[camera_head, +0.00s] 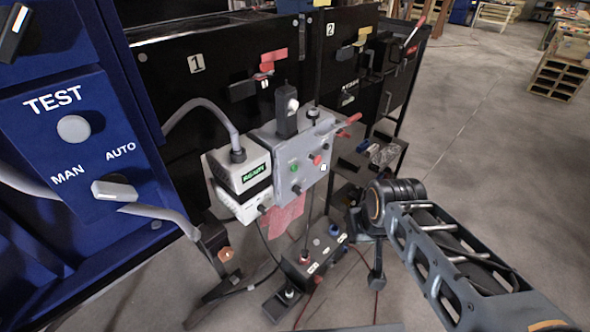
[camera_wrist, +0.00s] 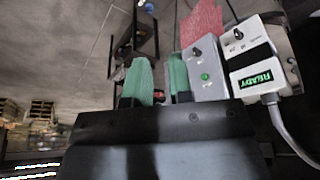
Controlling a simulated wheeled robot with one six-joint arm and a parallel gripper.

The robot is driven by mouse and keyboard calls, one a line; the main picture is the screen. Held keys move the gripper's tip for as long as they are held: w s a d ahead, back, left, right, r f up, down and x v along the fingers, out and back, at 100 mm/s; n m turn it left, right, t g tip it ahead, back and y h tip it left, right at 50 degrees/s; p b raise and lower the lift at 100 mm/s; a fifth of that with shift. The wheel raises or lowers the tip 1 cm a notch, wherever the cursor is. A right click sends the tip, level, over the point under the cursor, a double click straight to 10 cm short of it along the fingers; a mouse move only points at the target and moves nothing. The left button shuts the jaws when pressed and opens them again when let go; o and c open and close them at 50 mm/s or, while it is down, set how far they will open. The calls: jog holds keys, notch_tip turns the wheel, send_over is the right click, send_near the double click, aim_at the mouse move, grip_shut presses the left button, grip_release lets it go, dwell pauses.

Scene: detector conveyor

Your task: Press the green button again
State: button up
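The green button (camera_head: 294,167) is on the front of a grey control box (camera_head: 285,138), with a red button (camera_head: 317,159) to its right. In the wrist view the green button (camera_wrist: 204,76) shows just right of my gripper's fingers, uncovered. My gripper (camera_wrist: 159,78) has two green fingers standing apart with an empty gap between them. A small red part shows through that gap, beyond the fingers. In the head view my arm comes in from the right, and its end is right of and below the box, apart from it. The fingertips cannot be made out there.
A white unit with a lit READY display (camera_head: 254,172) is left of the control box. A blue TEST panel (camera_head: 72,128) stands at the left. A small box with knobs and cables (camera_head: 315,262) is below. Black cabinets stand behind; open floor lies at the right.

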grip_shut()
dwell(1.3)
